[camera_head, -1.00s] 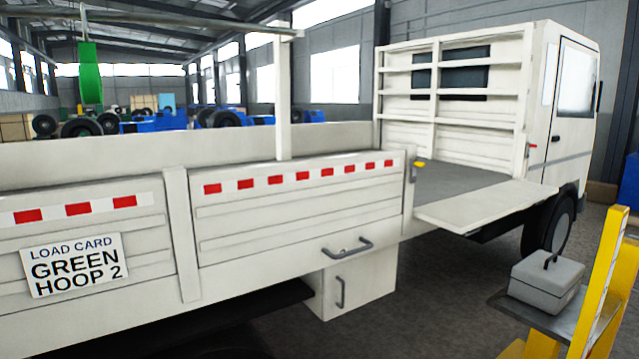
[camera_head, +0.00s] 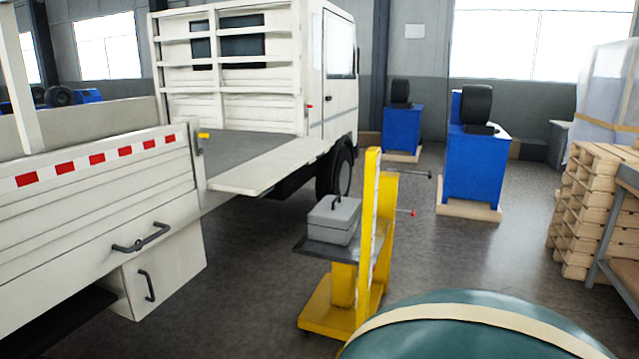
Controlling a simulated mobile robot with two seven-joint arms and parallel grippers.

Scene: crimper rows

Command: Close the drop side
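The white truck (camera_head: 318,115) stands on the left with its cab away from me. Its front drop side (camera_head: 265,170) is folded down and sticks out level from the grey load bed (camera_head: 245,147), next to the cab. The drop side nearer me (camera_head: 95,195) is upright, with red and white marking and a dark handle (camera_head: 141,238). A small yellow latch part (camera_head: 204,135) shows at the post between the two sides. Neither of my grippers is in view.
A yellow lift trolley (camera_head: 372,245) with a grey toolbox (camera_head: 333,219) stands right of the lowered side. A teal rounded object (camera_head: 470,335) fills the bottom right. Blue machines (camera_head: 476,165) and stacked pallets (camera_head: 590,210) stand farther right.

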